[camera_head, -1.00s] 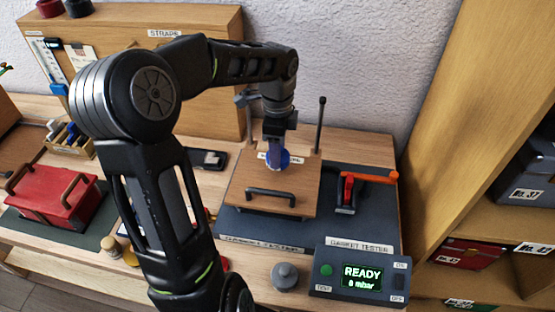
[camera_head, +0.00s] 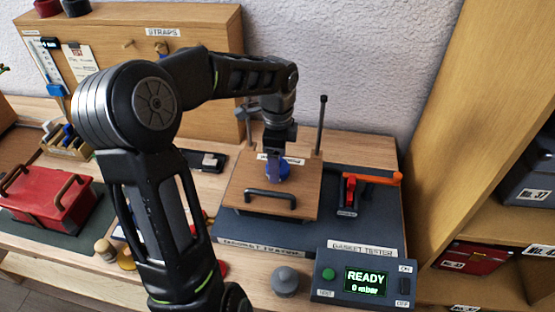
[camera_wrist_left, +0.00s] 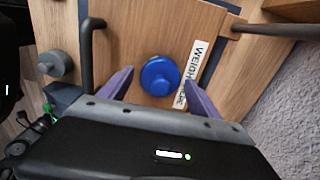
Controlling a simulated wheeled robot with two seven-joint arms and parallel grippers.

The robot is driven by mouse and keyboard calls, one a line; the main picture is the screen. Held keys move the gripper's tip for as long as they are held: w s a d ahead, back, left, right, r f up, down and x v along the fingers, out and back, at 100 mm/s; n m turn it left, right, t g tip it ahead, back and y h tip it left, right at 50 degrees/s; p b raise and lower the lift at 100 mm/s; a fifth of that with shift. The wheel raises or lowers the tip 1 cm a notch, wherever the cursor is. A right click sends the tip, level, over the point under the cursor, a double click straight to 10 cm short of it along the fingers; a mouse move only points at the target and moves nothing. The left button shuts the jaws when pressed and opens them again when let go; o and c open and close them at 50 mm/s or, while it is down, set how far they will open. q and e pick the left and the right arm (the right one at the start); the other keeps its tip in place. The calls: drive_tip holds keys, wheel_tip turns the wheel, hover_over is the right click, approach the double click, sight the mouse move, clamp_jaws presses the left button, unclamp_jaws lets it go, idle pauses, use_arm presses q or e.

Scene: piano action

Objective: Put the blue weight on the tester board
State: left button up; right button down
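The round blue weight (camera_head: 284,173) is at the wooden tester board (camera_head: 250,199), beside its white label. In the left wrist view the weight (camera_wrist_left: 160,76) looks upright and seems to rest on the wood. My left gripper (camera_head: 277,165) points down over it. In the wrist view its two purple fingers (camera_wrist_left: 158,80) are spread, one on each side of the weight, with wood showing between them and it. The fingers partly hide the weight in the head view. My right gripper is in neither view.
The board has a dark handle (camera_head: 269,194) in front and upright posts (camera_head: 321,125) behind. An orange-and-red lever clamp (camera_head: 349,188) stands right. The tester box (camera_head: 363,278) reads READY, 0 mbar. A grey knobbed piece (camera_head: 285,281) stands in front. A wooden cabinet (camera_head: 430,180) bounds the right.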

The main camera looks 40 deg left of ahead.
use_arm(q)
drive_tip(key=shift+o, duration=0.3)
drive_tip(key=shift+r, duration=0.15)
wheel_tip(320, 180, up, 10)
drive_tip(key=p, duration=0.7)
drive_tip(key=shift+p, duration=0.3)
drive_tip(key=shift+r+b, duration=0.2)
drive_tip(key=shift+b, duration=0.1)
drive_tip(key=shift+r, duration=0.85)
